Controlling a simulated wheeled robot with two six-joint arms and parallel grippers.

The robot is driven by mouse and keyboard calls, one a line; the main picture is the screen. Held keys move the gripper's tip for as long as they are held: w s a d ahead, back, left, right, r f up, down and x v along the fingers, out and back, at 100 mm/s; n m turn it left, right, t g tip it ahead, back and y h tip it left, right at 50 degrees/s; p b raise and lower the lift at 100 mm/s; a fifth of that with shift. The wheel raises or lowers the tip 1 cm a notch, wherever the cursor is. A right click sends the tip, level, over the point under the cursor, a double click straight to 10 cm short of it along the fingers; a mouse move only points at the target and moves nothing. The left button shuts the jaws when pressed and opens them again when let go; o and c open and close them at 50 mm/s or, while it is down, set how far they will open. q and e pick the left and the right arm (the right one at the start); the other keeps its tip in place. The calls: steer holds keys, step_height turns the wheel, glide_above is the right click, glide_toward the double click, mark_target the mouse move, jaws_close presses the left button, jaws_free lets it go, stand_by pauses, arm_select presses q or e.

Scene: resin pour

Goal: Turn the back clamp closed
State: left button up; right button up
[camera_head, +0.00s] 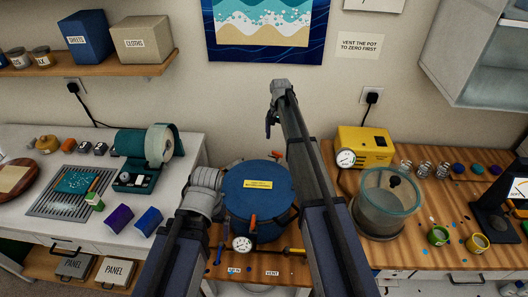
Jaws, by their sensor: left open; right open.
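The blue pot (258,199) stands on the wooden bench with its lid on and a yellow label on top. A clamp with an orange handle (253,222) shows at its front. The back clamp (278,155) shows as a small orange tip at the pot's far edge, and I cannot tell its turn. My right gripper (269,128) is open, points down above and behind the pot, and is apart from the clamp. My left gripper (208,179) is at the pot's left side; its fingers are hard to make out, and I see nothing held.
A gauge (242,244) and a yellow-handled valve (293,251) are at the pot's front. A yellow pump (372,141) and a clear chamber (386,212) stand to the right. A green dispenser (133,175) stands left. The wall is close behind the pot.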

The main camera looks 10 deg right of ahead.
mark_target(276, 155)
steer(key=shift+f+b, duration=3.95)
steer(key=c, duration=1.4)
